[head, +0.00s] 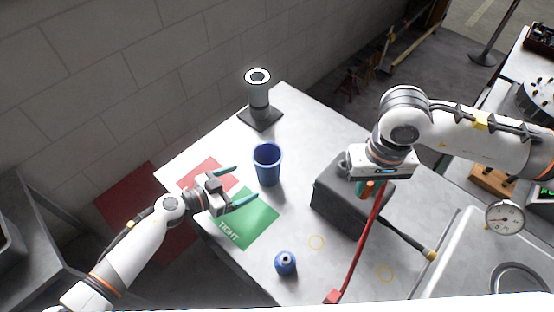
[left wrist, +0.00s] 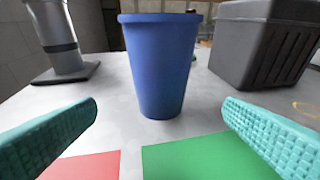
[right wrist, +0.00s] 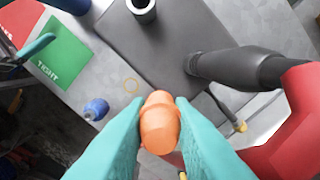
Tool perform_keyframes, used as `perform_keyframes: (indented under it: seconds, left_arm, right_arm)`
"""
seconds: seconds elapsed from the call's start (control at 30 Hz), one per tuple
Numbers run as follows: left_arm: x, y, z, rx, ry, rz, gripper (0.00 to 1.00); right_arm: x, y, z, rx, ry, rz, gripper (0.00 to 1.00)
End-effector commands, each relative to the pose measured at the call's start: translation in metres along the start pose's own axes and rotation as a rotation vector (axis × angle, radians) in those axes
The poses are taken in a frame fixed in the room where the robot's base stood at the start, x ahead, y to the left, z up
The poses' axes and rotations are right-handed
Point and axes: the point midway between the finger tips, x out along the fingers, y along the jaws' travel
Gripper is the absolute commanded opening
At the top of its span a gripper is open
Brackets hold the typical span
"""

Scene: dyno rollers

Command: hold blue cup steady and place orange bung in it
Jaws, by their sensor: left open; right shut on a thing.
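The blue cup (head: 267,165) stands upright on the grey table, just beyond the green mat. It fills the middle of the left wrist view (left wrist: 160,62). My left gripper (head: 234,186) is open, its teal fingers pointing toward the cup, one to each side and short of it. My right gripper (right wrist: 160,140) is shut on the orange bung (right wrist: 160,122). In the head view the bung (head: 367,188) shows small under the right wrist, over the dark grey box and to the right of the cup.
The dark grey box (head: 335,199) stands right of the cup. A grey cylinder on a square base (head: 258,95) is behind it. A small blue object (head: 285,263) lies near the front. A red bar (head: 358,245) slants by the box. Red (head: 207,174) and green (head: 246,219) mats lie flat.

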Motion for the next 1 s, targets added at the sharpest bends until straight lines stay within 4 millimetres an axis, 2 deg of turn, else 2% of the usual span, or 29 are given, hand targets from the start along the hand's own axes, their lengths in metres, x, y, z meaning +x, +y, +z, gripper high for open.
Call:
perform_keyframes:
  seconds: [0.4, 0.47, 0.6, 0.8, 1.0]
  left_arm:
    - [0.059, -0.001, -0.002, 0.002, -0.005, 0.001, 0.92]
    - [0.066, 0.0, 0.003, -0.001, -0.005, 0.001, 0.92]
    - [0.082, -0.001, 0.002, -0.002, -0.004, 0.001, 0.92]
    - [0.093, -0.001, 0.002, -0.001, -0.004, 0.001, 0.92]
    - [0.095, -0.001, 0.001, -0.001, -0.004, 0.001, 0.92]
  right_arm:
    - [0.033, 0.0, 0.0, 0.0, 0.0, 0.0, 0.0]
    - [0.026, 0.0, 0.0, 0.0, -0.001, 0.0, 0.0]
    - [0.025, 0.0, 0.0, 0.0, 0.0, 0.0, 0.0]
    - [0.025, 0.0, 0.0, 0.0, 0.0, 0.0, 0.0]
    - [0.025, 0.0, 0.0, 0.0, 0.0, 0.0, 0.0]
